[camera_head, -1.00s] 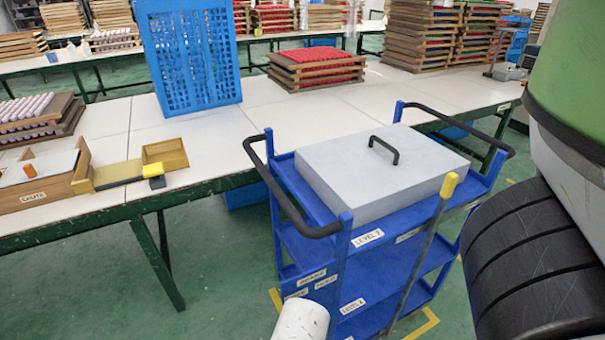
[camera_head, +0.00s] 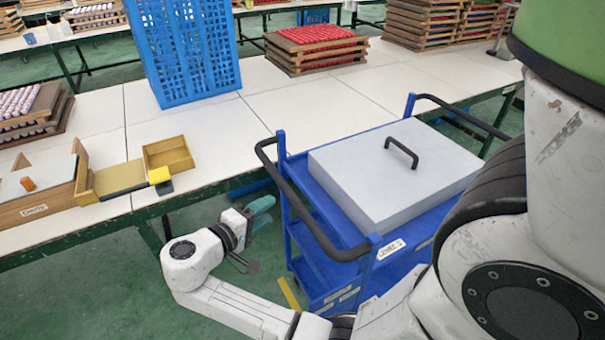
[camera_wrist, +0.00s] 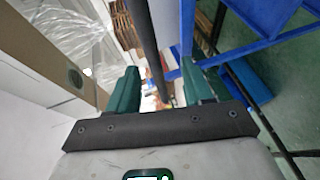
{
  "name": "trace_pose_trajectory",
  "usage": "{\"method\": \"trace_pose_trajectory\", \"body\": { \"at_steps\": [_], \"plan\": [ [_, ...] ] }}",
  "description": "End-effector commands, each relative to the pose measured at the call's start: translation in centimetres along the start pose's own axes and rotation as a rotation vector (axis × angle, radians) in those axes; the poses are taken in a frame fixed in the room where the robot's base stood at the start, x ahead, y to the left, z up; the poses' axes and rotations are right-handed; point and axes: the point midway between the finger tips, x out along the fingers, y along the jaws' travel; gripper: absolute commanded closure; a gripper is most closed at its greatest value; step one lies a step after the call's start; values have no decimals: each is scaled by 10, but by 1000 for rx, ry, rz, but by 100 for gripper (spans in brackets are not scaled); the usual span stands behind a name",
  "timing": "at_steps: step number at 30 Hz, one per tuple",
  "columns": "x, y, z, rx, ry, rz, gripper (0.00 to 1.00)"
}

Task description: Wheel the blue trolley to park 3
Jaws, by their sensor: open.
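The blue trolley (camera_head: 338,258) stands against the front edge of the long white table. A grey box with a black handle (camera_head: 395,175) sits on its top level. The trolley has a black push handle at each end; the left one (camera_head: 292,205) is nearest my gripper. My gripper (camera_head: 262,212) is just left of that handle, open and apart from it in the head view. In the wrist view a dark bar (camera_wrist: 147,50) runs between the open fingers (camera_wrist: 158,92), and blue trolley frame (camera_wrist: 240,45) shows at upper right. The park 3 marking cannot be made out.
The white table (camera_head: 215,130) runs across behind the trolley. Yellow floor tape (camera_head: 289,293) shows beside the trolley. Green floor is free at lower left.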

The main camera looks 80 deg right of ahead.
Motion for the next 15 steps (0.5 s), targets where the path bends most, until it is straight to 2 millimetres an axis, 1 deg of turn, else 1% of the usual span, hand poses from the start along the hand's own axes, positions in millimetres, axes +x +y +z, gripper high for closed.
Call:
{"method": "trace_pose_trajectory", "body": {
  "at_steps": [1,5,8,15],
  "plan": [
    [1,7,-3,4,-4,27,49],
    [9,11,-4,8,-9,50,49],
    [22,12,-3,6,-10,48,49],
    [67,14,-3,7,-11,47,49]
  ]
}}
